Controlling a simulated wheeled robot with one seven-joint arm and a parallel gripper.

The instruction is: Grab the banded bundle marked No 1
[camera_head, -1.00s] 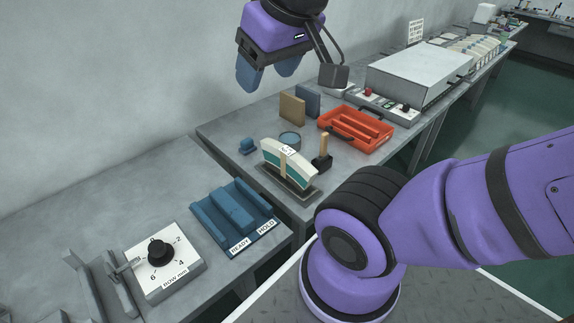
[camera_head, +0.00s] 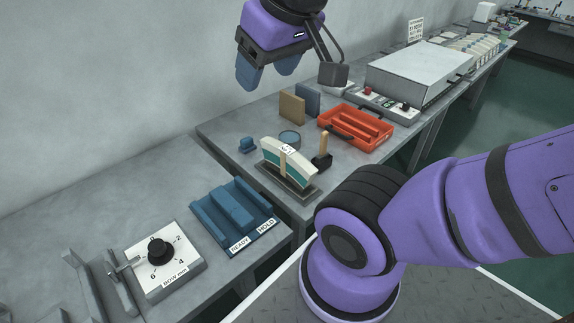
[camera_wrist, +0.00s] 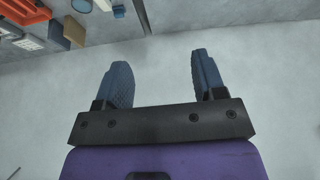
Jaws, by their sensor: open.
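A banded bundle (camera_head: 272,154) stands upright on a dark base on the bench in the head view. It is a curved fan of white and teal with a tan band around its middle and a small white label on top; the label's number is too small to read surely. My gripper (camera_head: 267,80) is open and empty, high above the bench and behind the bundle, near the wall. In the wrist view my gripper (camera_wrist: 160,80) shows both blue fingers apart with nothing between them.
A mallet (camera_head: 322,152) stands just right of the bundle, with a round blue tin (camera_head: 290,138) behind. A red-orange tray (camera_head: 357,127), tan block (camera_head: 292,109) and grey press (camera_head: 420,72) lie farther back. A blue READY/HOLD fixture (camera_head: 233,215) and dial box (camera_head: 160,262) are nearer.

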